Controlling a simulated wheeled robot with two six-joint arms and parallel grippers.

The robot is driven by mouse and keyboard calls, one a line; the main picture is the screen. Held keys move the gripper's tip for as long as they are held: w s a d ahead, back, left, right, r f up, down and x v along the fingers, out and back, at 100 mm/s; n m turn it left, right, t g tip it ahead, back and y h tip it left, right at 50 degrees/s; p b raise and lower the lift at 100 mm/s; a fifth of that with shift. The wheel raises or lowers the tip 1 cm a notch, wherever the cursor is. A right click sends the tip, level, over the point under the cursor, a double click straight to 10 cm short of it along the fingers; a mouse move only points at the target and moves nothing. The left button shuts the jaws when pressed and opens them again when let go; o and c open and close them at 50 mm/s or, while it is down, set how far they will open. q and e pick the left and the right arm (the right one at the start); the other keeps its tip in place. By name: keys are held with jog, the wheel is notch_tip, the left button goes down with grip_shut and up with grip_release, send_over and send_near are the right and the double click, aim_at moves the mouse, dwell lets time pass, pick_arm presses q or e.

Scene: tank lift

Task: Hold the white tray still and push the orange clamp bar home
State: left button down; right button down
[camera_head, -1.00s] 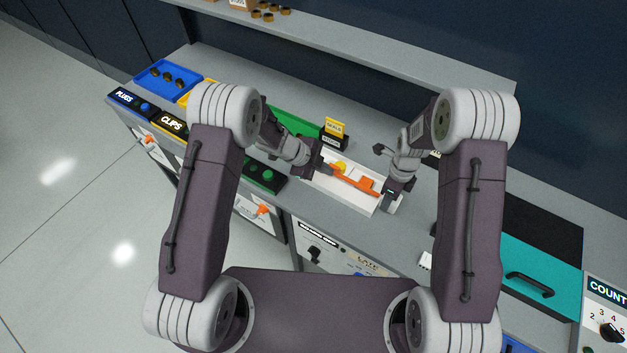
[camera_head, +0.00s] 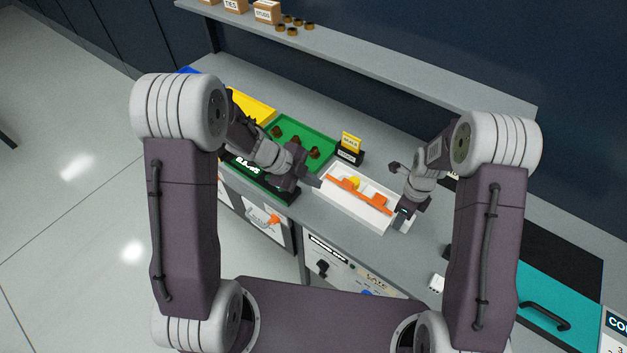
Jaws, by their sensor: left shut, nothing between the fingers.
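The white tray (camera_head: 352,209) lies on the bench right of centre. The orange clamp bar (camera_head: 365,196) runs lengthwise along it, with raised orange blocks, and a round yellow thing (camera_head: 354,183) shows behind it. My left gripper (camera_head: 314,182) is shut and empty, just left of the bar's left end; a small gap appears between them. My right gripper (camera_head: 402,219) is at the tray's right end, touching or very close to it. Its fingers are too small and dark to tell whether they grip the wall.
A green tray (camera_head: 318,141) with several brown pieces is left of the white tray. A yellow card on a black stand (camera_head: 350,146) stands behind. A shelf (camera_head: 400,98) runs along the back. A teal panel with a black handle (camera_head: 560,300) is at right.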

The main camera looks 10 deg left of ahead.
jog(key=c, duration=0.7)
grip_release()
